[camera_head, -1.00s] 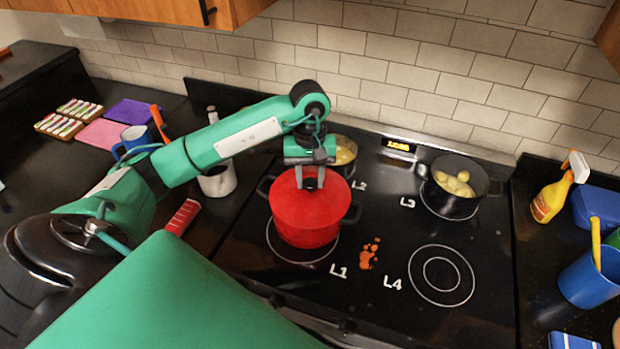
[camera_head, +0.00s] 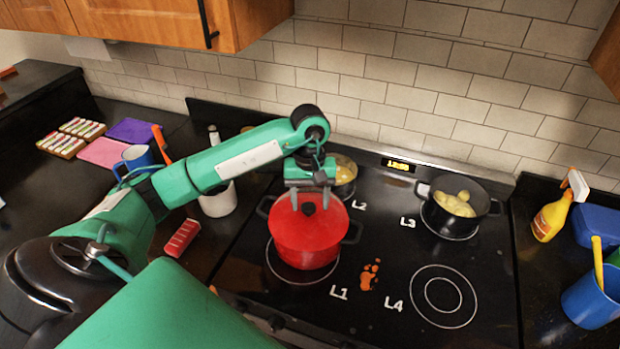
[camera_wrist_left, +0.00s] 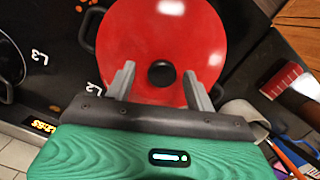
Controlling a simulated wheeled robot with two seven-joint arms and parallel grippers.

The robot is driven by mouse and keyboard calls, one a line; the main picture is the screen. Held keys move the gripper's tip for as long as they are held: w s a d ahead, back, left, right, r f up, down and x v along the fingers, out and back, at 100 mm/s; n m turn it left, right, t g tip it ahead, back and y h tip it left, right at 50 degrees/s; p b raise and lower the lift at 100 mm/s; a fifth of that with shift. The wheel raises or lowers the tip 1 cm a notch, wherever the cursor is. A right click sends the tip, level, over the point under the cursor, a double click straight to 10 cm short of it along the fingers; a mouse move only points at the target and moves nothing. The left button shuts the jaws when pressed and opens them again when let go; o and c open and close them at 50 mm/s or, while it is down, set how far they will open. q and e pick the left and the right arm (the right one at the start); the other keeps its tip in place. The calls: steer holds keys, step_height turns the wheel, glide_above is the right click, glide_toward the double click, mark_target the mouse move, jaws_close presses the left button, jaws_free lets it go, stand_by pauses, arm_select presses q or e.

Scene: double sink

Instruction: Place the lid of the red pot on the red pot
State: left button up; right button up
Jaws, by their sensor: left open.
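The red pot (camera_head: 305,248) stands on the burner marked L1, with black handles at its sides. Its red lid (camera_head: 306,227) lies on top of the pot, with a round black knob (camera_head: 308,208) in the middle. The lid fills the upper middle of the left wrist view (camera_wrist_left: 200,40), with the knob in that view (camera_wrist_left: 161,73) between the fingers. My left gripper (camera_head: 310,204) is open above the lid. Its two fingers stand on either side of the knob, apart from it. My right gripper is in neither view.
A pot of yellow pieces (camera_head: 454,207) stands on burner L3, and another (camera_head: 344,174) is partly hidden behind my left gripper near L2. Burner L4 (camera_head: 443,296) is bare. A white mug (camera_head: 218,200) stands left of the stove. A blue container (camera_head: 594,293) and spray bottle (camera_head: 552,216) are right.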

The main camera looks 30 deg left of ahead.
mark_target(310, 202)
arm_select(q)
step_height(310, 202, up, 11)
steer(key=w+b, duration=0.1)
steer(key=b, duration=0.2)
steer(key=shift+w+a, duration=0.2)
steer(key=shift+a, duration=0.25)
steer(key=shift+f, duration=0.1)
stand_by(0.3)
